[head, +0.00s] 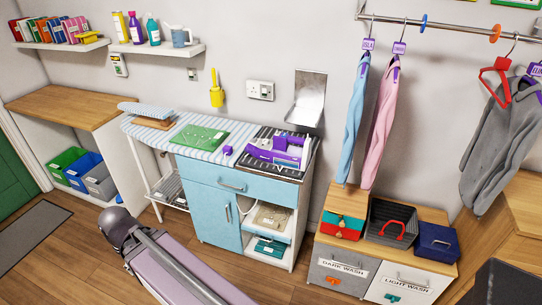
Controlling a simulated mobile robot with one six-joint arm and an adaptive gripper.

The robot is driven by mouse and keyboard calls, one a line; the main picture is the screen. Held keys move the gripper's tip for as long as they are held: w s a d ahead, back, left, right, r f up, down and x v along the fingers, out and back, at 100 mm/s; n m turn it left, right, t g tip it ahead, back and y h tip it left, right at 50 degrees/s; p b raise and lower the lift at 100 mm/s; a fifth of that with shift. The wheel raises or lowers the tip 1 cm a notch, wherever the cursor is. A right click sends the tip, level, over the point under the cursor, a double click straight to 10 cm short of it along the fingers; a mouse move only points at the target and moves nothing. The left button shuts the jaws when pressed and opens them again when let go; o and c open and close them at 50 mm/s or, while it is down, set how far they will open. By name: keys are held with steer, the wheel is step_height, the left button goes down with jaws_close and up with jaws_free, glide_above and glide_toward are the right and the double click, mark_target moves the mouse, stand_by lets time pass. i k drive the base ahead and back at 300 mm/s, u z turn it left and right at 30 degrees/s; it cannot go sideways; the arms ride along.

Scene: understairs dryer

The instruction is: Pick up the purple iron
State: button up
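A purple and white object (285,150), which looks like the purple iron, sits on a dark striped rest (262,139) at the right end of the striped ironing surface (183,137). Its exact outline and handle are too small to make out. A small purple item (227,150) lies to its left on the striped cover. My gripper is not in view; only part of my arm shows at the bottom left, well apart from the iron.
A green flat item (199,139) lies left of the iron. A metal wall chute (307,98) is behind it. Blue and pink garments (380,120) hang from a rail at right. Laundry bins (340,274) stand below. Wood floor is open in front.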

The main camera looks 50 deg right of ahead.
mark_target(279, 152)
steer(key=u, duration=0.15)
steer(key=k, duration=1.3)
steer(key=z, duration=1.5)
steer(key=i, duration=0.9)
steer(key=u, duration=0.15)
